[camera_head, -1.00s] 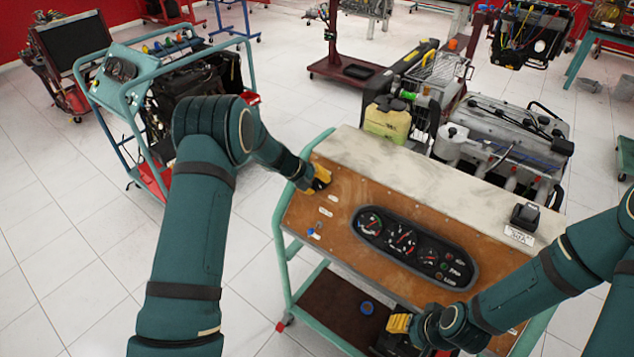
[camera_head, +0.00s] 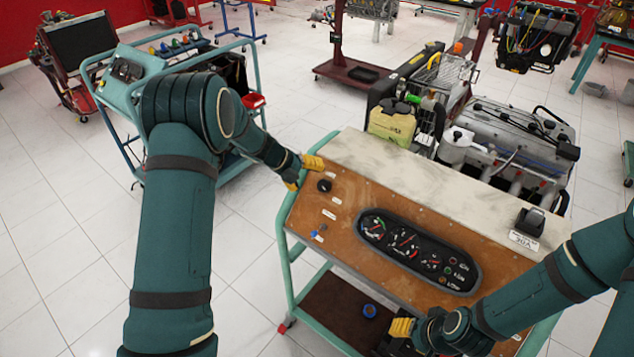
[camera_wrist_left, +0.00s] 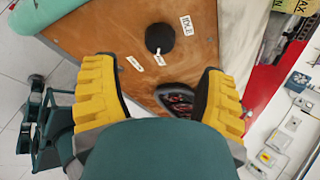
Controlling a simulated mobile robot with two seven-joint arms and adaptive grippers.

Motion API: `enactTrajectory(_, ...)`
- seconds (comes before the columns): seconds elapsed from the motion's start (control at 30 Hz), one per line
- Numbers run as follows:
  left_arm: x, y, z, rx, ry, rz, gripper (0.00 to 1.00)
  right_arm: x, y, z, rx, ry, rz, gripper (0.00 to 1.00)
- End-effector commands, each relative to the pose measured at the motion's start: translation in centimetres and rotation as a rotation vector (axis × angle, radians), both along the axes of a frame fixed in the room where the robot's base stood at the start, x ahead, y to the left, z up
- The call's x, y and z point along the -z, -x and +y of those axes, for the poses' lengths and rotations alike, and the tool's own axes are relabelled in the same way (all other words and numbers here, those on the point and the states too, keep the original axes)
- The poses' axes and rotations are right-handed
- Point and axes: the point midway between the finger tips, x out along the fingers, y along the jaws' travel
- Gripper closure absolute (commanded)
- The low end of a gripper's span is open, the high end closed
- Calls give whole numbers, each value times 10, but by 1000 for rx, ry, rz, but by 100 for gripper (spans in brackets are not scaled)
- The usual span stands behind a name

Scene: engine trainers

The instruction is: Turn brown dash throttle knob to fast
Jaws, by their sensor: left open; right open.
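The brown dash panel (camera_head: 345,215) tops a green-framed cart. A round black knob (camera_head: 324,185) sits near its left end; in the left wrist view the knob (camera_wrist_left: 159,37) shows beside small white labels. I cannot read its setting. My left gripper (camera_head: 303,172) is open, just left of the knob and apart from it. In the left wrist view its yellow fingers are spread wide (camera_wrist_left: 161,72), with the knob ahead of the gap between them. My right gripper (camera_head: 400,337) is at the panel's front edge, its fingers partly hidden.
A gauge cluster (camera_head: 418,250) fills the panel's middle. A small blue-tipped switch (camera_head: 318,234) is at its front left. A black box (camera_head: 530,221) stands on the right of the pale top. An engine (camera_head: 510,140) and a yellow jug (camera_head: 391,124) stand behind.

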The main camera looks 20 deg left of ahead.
Motion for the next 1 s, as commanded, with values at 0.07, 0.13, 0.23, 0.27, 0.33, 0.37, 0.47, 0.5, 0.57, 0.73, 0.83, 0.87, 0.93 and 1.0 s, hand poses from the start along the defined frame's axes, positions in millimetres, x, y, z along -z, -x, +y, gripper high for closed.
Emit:
enactTrajectory(0.07,-13,7,7,0,1,-2,28,0,0,0,0,0,0,53)
enactTrajectory(0.13,-21,11,13,0,-1,-1,28,0,0,0,0,0,0,53)
enactTrajectory(0.23,-29,16,18,1,0,-1,28,0,0,0,0,0,0,53)
enactTrajectory(0.27,-31,17,19,2,1,0,28,0,0,0,0,0,0,53)
enactTrajectory(0.33,-34,19,21,1,0,0,28,0,0,0,0,0,0,53)
enactTrajectory(0.37,-34,20,22,2,0,1,28,0,0,0,0,0,0,53)
enactTrajectory(0.47,-35,21,22,1,1,1,28,0,0,0,0,0,0,53)
enactTrajectory(0.5,-35,21,22,1,1,1,28,0,0,0,0,0,0,53)
enactTrajectory(0.57,-35,21,22,1,1,1,28,0,0,0,0,0,0,53)
enactTrajectory(0.73,-35,21,22,1,1,1,28,0,0,0,0,0,0,53)
enactTrajectory(0.83,-35,21,22,1,1,1,28,0,0,0,0,0,0,53)
enactTrajectory(0.87,-35,21,22,0,2,2,28,0,0,0,0,0,0,53)
enactTrajectory(0.93,-32,22,20,-18,19,11,28,0,0,0,0,0,0,53)
enactTrajectory(1.0,-24,24,14,-67,63,34,28,0,0,0,0,0,0,53)
